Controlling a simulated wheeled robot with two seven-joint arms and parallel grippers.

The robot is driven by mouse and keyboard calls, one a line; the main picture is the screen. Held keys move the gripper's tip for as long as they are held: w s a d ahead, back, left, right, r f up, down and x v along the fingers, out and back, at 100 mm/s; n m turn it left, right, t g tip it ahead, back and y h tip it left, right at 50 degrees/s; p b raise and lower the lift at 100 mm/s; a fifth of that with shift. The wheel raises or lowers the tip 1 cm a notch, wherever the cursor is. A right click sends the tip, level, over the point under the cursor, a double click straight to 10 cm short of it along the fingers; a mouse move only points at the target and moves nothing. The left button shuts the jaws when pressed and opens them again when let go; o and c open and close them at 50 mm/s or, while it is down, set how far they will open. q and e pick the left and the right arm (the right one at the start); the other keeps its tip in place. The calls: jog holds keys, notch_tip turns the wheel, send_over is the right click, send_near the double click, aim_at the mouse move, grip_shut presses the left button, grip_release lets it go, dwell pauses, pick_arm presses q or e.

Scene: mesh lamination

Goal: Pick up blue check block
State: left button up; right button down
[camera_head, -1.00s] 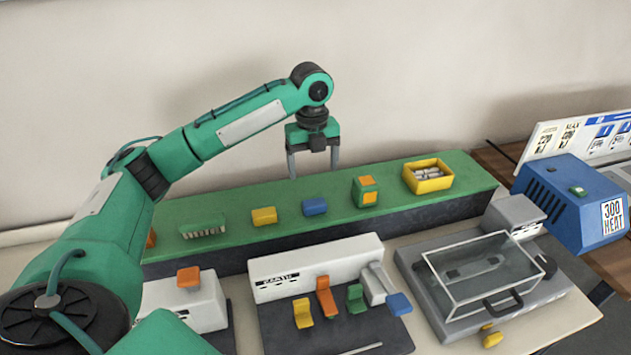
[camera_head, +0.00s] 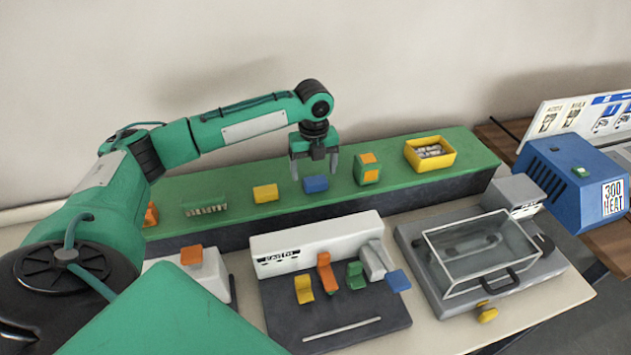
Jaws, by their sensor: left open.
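The blue check block (camera_head: 316,184) lies on the long green shelf (camera_head: 400,189), between a yellow block (camera_head: 265,193) and a green-and-orange block (camera_head: 367,169). My left gripper (camera_head: 315,172) is open and points down, with its two fingers apart just above and around the blue block in the picture. I cannot tell whether a finger touches the block. The block still rests on the shelf. My right gripper is not in view.
A yellow bin (camera_head: 430,154) with pale pieces stands at the shelf's right. In front are a white unit with coloured levers (camera_head: 318,248), a clear-lidded grey machine (camera_head: 480,250) and, at right, a blue heater (camera_head: 572,190). A green brush-like piece (camera_head: 206,209) lies at the shelf's left.

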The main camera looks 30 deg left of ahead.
aim_at(314, 177)
pick_arm(q)
jog(key=shift+f, duration=1.55)
jog(key=shift+w, duration=0.1)
jog(key=c, duration=1.1)
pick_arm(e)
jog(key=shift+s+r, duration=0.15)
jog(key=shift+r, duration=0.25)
pick_arm(q)
jog(key=shift+r, duration=0.1)
